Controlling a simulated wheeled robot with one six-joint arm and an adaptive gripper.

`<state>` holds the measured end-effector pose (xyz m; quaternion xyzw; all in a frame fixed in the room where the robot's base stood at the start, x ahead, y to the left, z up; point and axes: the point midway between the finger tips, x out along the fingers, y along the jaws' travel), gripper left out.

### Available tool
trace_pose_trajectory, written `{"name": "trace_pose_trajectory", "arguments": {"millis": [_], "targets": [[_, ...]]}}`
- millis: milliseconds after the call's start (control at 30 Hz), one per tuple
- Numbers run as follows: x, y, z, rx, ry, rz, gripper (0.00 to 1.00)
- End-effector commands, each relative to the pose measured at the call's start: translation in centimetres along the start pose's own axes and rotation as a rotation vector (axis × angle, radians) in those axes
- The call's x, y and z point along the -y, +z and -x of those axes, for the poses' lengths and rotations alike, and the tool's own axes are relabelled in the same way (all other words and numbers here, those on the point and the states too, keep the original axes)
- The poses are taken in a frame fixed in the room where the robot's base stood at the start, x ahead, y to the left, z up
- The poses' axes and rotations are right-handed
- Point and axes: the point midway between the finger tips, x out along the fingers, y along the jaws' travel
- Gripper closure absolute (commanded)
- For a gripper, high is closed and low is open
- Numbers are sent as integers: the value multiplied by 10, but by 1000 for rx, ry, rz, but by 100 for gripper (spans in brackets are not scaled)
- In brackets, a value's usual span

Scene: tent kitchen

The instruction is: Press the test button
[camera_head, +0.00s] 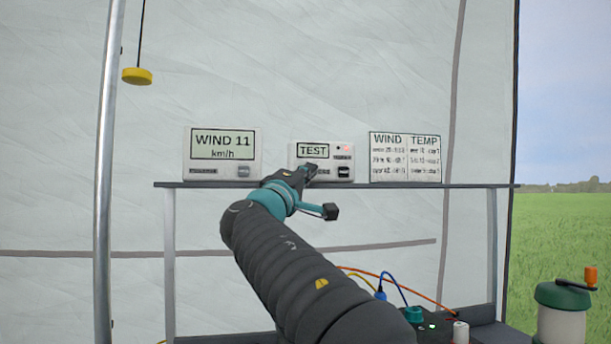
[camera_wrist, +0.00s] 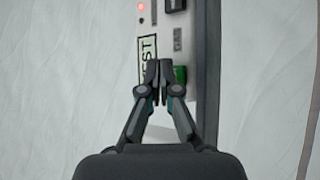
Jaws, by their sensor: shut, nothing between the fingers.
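The white device with a TEST display (camera_head: 313,151) stands on the shelf in the head view. It fills the top of the wrist view sideways, with the TEST display (camera_wrist: 146,60), a green button (camera_wrist: 181,75) and a dark switch (camera_wrist: 175,5). The dark switch also shows in the head view (camera_head: 344,171). My gripper (camera_head: 312,168) is shut and empty, in front of the device's lower left part. In the wrist view its fingertips (camera_wrist: 165,66) lie between the display and the green button, partly covering the button's edge. I cannot tell whether they touch it.
A red light (camera_wrist: 141,6) glows on the device. A WIND 11 km/h device (camera_head: 222,153) stands left on the shelf (camera_head: 460,186), a WIND/TEMP chart (camera_head: 405,157) right. A metal pole (camera_head: 105,170) rises at left. Cables and a hand-cranked jar (camera_head: 562,312) are lower right.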

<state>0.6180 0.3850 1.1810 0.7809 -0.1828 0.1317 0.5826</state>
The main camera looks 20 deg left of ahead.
Motion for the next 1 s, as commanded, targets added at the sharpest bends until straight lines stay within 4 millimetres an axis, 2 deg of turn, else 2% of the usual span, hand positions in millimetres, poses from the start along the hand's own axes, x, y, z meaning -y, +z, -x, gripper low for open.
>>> {"name": "trace_pose_trajectory", "arguments": {"millis": [267,800,1000], "targets": [[-1,2,2,0,0,-1,100],[-21,24,33,0,0,-2,100],[-26,26,35,0,0,0,100]]}}
